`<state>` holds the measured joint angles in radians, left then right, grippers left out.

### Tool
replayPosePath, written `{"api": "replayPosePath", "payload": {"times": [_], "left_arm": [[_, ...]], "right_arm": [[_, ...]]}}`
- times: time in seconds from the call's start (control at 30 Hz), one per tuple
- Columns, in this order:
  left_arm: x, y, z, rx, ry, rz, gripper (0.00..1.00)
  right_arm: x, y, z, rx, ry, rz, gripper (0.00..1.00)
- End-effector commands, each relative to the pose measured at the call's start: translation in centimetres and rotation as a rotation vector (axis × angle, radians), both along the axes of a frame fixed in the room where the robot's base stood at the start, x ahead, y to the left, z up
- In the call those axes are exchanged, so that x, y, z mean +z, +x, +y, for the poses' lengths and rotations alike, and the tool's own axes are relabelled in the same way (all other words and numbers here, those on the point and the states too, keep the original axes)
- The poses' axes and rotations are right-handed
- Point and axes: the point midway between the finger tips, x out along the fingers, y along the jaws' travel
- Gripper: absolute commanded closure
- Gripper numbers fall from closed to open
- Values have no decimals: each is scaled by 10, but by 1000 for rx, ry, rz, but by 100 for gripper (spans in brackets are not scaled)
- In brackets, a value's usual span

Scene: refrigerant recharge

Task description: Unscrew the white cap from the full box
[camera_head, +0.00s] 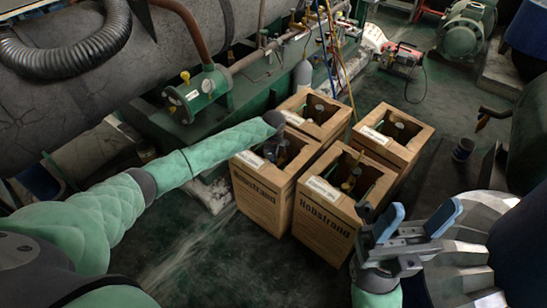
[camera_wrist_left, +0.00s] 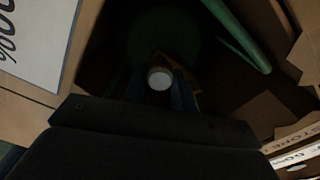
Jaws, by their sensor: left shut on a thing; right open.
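My left gripper (camera_head: 277,153) reaches down into the open top of the front-left cardboard box (camera_head: 262,200). Its fingers are mostly hidden there in the head view. In the left wrist view, the white cap (camera_wrist_left: 160,79) shows as a small round top inside the dark box, between the blue fingers of the left gripper (camera_wrist_left: 160,92). The gripper is shut on the cap. The cylinder under it is dark and hard to make out. My right gripper (camera_head: 420,219) is open and empty, to the right of the front-right box (camera_head: 322,222).
Two more open boxes stand behind, one back-left (camera_head: 318,120) and one back-right (camera_head: 392,138). Cylinder valves show in several boxes. Green piping (camera_head: 200,92) and a large tank (camera_head: 100,60) lie to the left. Clear floor (camera_head: 185,265) lies in front.

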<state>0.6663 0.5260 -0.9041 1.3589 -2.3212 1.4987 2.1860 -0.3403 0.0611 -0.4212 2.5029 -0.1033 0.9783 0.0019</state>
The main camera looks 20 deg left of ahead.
Motion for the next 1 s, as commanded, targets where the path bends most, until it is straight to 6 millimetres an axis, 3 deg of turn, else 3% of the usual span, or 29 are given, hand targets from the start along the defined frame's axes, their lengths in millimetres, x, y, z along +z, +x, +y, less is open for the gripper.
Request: {"api": "replayPosePath", "payload": {"times": [0.6,1.0], "left_arm": [[3,1,-1,218,-2,-2,94],[1,1,-1,260,-3,-2,94]], "right_arm": [[27,0,0,0,0,0,43],[30,0,0,0,0,0,43]]}}
